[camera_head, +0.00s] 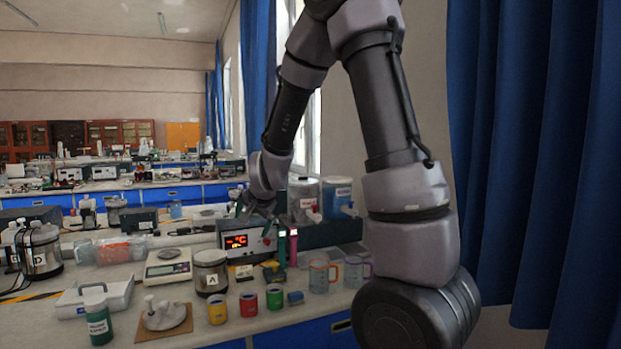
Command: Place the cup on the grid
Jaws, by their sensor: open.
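Small coloured cups stand in a row at the bench's front: a yellow cup (217,309), a red cup (248,303) and a green cup (275,296). To their right are two clear mugs, one with an orange handle (319,276) and one with a purple handle (354,271). I cannot tell which is the task's cup. I cannot make out a grid for certain. My gripper (254,212) is open above and behind the cups, in front of the upper part of the red-display device; its fingertips are small and dark. It appears to hold nothing.
A device with a red display (246,241), a jar marked A (210,271), a scale (168,266), a green-liquid bottle (98,321) and a brown board with white pieces (164,323) crowd the bench. A blue block (295,298) lies right of the green cup.

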